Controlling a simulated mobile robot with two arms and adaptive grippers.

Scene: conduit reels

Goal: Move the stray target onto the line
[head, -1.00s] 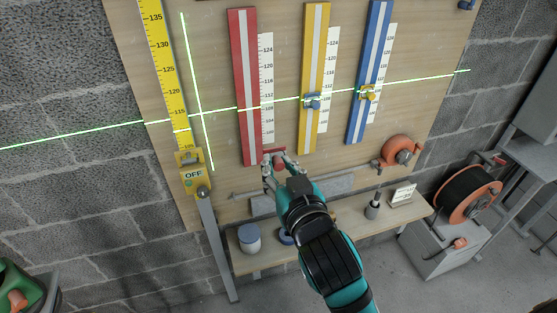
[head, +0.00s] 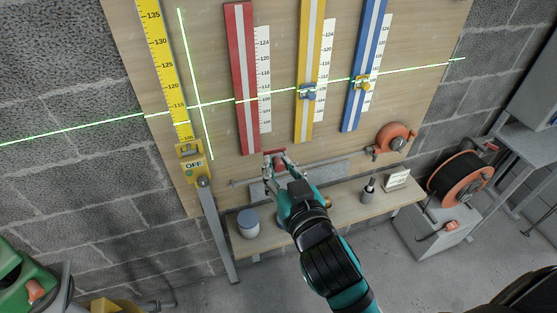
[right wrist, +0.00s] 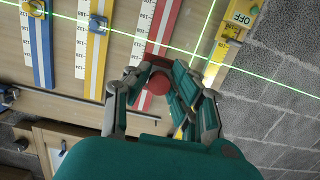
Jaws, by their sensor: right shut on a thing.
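The red target (head: 274,153) is in my right gripper (head: 275,166), just right of the lower end of the red rail (head: 242,80). In the right wrist view its round red knob (right wrist: 158,84) sits between the fingers, in front of the red rail (right wrist: 165,22). Whether it touches the rail I cannot tell. A green laser line (head: 284,95) crosses the red rail well above it. A blue target (head: 308,92) on the yellow rail (head: 311,40) and a yellow target (head: 362,83) on the blue rail (head: 375,30) sit at the line. My left gripper is out of view.
A yellow laser unit marked OFF (head: 192,165) stands left on a yellow scale. An orange reel (head: 391,138) is mounted right.

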